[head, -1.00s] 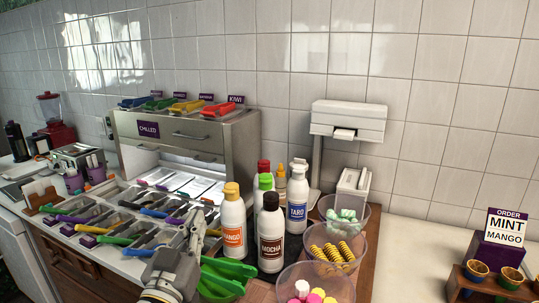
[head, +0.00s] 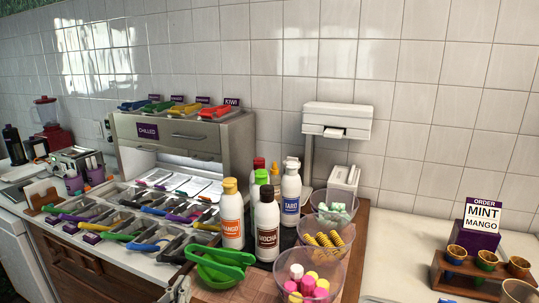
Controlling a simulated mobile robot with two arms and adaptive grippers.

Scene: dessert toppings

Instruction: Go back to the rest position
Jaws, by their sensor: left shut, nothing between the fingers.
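My left gripper (head: 182,286) shows only in part at the bottom edge of the head view, left of the green scoops (head: 218,268). It is shut with nothing in it, and most of its arm is out of frame. My right gripper is not in view. The MANGO bottle (head: 232,218) and the MOCHA bottle (head: 267,228) stand upright behind the green scoops, apart from my left gripper.
The TARO bottle (head: 291,190) stands by clear bowls of toppings (head: 312,262). Left is a topping station with a chilled cabinet (head: 190,140). An order sign (head: 483,218) and a wooden cup holder (head: 440,268) are at right. Bare counter lies between the bowls and holder.

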